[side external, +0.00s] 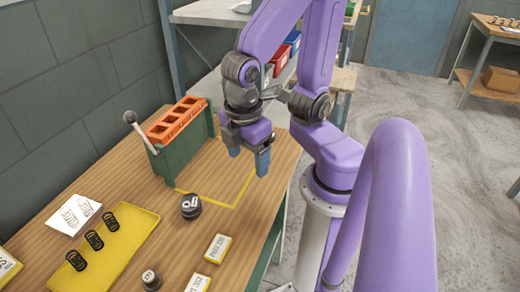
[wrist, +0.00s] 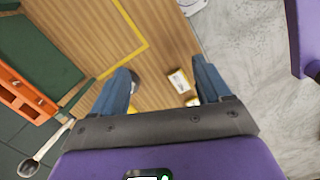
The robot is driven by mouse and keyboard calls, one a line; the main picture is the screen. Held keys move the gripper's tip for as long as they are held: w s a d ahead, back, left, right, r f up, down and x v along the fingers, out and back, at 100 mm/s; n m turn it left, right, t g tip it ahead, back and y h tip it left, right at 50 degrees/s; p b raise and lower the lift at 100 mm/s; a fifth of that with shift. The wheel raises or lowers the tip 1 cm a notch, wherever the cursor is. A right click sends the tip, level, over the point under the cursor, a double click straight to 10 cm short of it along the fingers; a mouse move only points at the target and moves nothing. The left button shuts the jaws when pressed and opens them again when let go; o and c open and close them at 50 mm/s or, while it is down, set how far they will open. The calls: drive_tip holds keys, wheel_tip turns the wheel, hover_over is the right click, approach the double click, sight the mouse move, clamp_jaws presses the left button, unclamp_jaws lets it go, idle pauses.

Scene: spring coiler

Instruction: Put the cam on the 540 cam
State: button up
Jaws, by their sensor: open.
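In the side view, a dark round cam-like piece (side external: 190,206) with a pale marked top stands on the bench in front of the green machine; I cannot tell if it is one piece or two stacked. A smaller dark round piece (side external: 151,280) with a pale top stands near the bottom edge. I cannot read which is the 540 cam. My gripper (side external: 248,160) is open and empty, pointing down above the bench, right of and higher than these pieces. In the wrist view, a dark piece (wrist: 134,78) shows partly behind the left finger of my gripper (wrist: 165,62).
The green machine (side external: 185,158) with orange top and lever stands at the back left. A yellow tray (side external: 130,247) holds dark springs; a white sheet (side external: 75,214) lies beside it. Yellow-edged label blocks (side external: 218,248) lie near the front edge. A yellow outline (side external: 236,206) marks bare bench.

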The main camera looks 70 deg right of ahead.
drive_tip(key=shift+s+d+r+m+y, duration=0.25)
drive_tip(key=shift+s+d+y, duration=0.15)
drive_tip(key=shift+s, duration=0.2)
drive_tip(key=shift+s+d+r+m+y, duration=0.15)
drive_tip(key=shift+s+d+r+y, duration=0.1)
drive_tip(key=shift+s+y, duration=0.25)
